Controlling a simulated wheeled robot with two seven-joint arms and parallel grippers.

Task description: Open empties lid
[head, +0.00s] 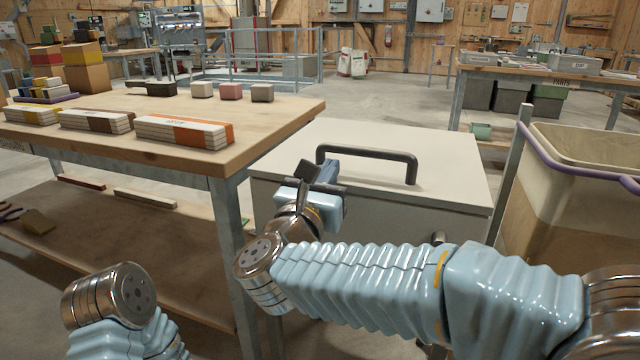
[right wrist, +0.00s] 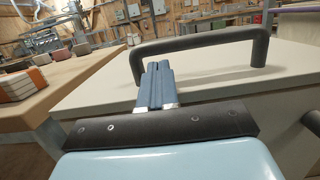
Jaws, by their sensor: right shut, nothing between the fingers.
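The empties lid (head: 450,150) is the pale flat top of a box beside the workbench, and it lies closed. A dark bar handle (head: 370,152) stands on it; the handle also shows in the right wrist view (right wrist: 200,42). My right gripper (head: 328,172) is at the lid's left front part, by the handle's left end. In the right wrist view its blue fingers (right wrist: 157,82) are together with nothing between them, and their tips appear just in front of the handle's left post. Contact cannot be told. My left gripper is out of view; only part of that arm shows at lower left.
A wooden workbench (head: 270,110) with several striped blocks (head: 185,132) stands close on the left. A bin with a purple rim (head: 560,145) stands close on the right. Another table (head: 550,72) is at the back right. Open floor lies behind the box.

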